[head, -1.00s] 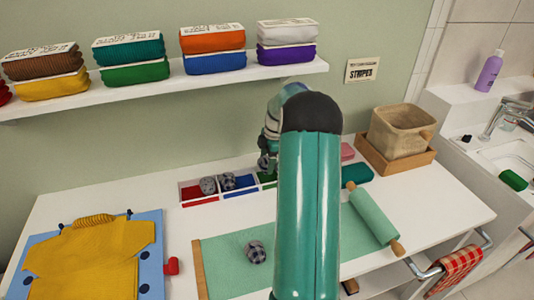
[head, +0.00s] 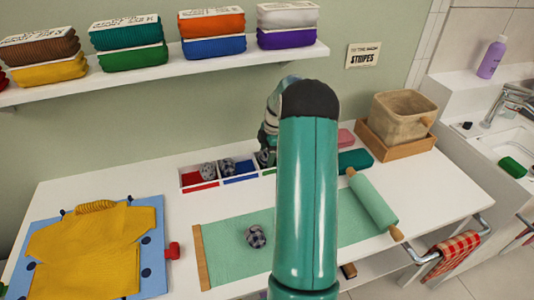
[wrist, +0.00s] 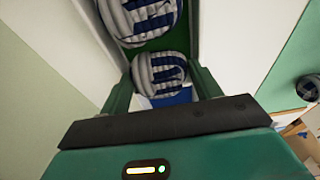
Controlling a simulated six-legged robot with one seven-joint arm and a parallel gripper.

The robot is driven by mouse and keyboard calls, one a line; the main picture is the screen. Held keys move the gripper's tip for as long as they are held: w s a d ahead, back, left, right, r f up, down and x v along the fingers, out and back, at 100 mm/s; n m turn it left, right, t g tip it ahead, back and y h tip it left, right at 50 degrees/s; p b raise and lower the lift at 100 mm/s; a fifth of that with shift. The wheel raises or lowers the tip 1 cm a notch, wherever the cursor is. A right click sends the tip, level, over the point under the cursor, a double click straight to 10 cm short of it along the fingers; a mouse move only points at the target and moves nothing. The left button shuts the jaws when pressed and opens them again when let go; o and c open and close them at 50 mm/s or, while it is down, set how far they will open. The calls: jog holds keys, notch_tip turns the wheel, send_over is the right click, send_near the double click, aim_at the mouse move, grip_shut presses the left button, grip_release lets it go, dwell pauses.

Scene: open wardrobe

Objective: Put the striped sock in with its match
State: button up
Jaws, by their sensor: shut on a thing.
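My gripper (wrist: 162,82) is shut on a rolled grey sock with dark blue stripes (wrist: 160,68), held between its fingers. A second striped rolled sock (wrist: 140,18) lies just beyond it in the wrist view, by the green compartment floor. In the head view my gripper (head: 266,156) is at the right end of the divided tray (head: 182,182), mostly hidden by my arm. Two dark patterned rolled socks, one over the red compartment (head: 208,170) and one over the blue (head: 227,166), sit to its left. Whether the held sock touches the floor cannot be told.
A checked rolled sock (head: 256,237) lies on the green mat (head: 220,222), left of a rolling pin (head: 372,203). A yellow garment (head: 95,245) lies at left. A wooden box with a basket (head: 403,118) stands at right. A shelf (head: 180,68) with folded cloths hangs above.

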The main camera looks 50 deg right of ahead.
jog(key=shift+f, duration=0.3)
jog(key=o, duration=0.8)
jog(key=shift+c, duration=1.1)
jog(key=shift+w+r, duration=0.1)
jog(key=shift+r, duration=0.3)
jog(key=o, duration=0.3)
jog(key=shift+r, duration=4.1)
jog(key=shift+s, duration=0.2)
